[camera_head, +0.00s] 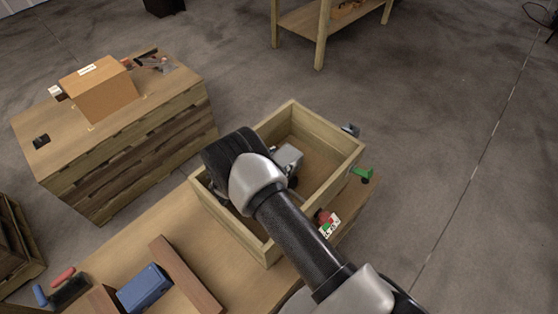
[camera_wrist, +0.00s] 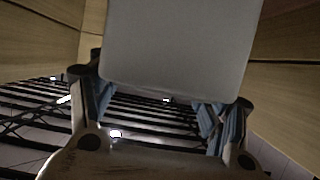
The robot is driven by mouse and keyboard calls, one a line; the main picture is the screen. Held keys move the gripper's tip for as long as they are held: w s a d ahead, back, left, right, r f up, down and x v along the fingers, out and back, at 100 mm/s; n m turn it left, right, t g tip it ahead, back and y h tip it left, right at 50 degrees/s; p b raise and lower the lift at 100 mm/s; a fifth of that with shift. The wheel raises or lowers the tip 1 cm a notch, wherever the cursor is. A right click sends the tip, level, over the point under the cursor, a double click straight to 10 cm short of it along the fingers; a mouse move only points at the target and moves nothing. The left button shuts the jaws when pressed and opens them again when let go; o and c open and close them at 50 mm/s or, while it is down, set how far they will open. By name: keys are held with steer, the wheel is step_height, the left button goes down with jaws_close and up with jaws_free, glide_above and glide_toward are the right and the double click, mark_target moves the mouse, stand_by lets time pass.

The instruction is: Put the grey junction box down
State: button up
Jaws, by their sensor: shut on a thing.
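The grey junction box (camera_wrist: 178,45) fills the upper middle of the wrist view as a plain grey face. My gripper (camera_wrist: 167,105) is shut on it, with a finger at either side. Wooden walls show left and right of the box in that view, so it is within the wooden crate (camera_head: 327,125). In the head view my arm reaches over the crate's near-left part. A light grey shape shows inside beside my wrist; I cannot tell whether it is the box or part of my gripper. Whether the box touches the crate floor is hidden.
The crate's right part shows bare floor. Green (camera_head: 362,173) and red (camera_head: 326,220) parts sit at its right side. A blue box (camera_head: 144,288) lies between wooden strips on the bench. A cardboard box (camera_head: 100,88) stands on the wooden block at left.

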steer(key=shift+f+b, duration=0.4)
steer(key=shift+b, duration=0.15)
steer(key=o, duration=2)
steer(key=shift+f, duration=0.1)
steer(key=shift+o, duration=0.2)
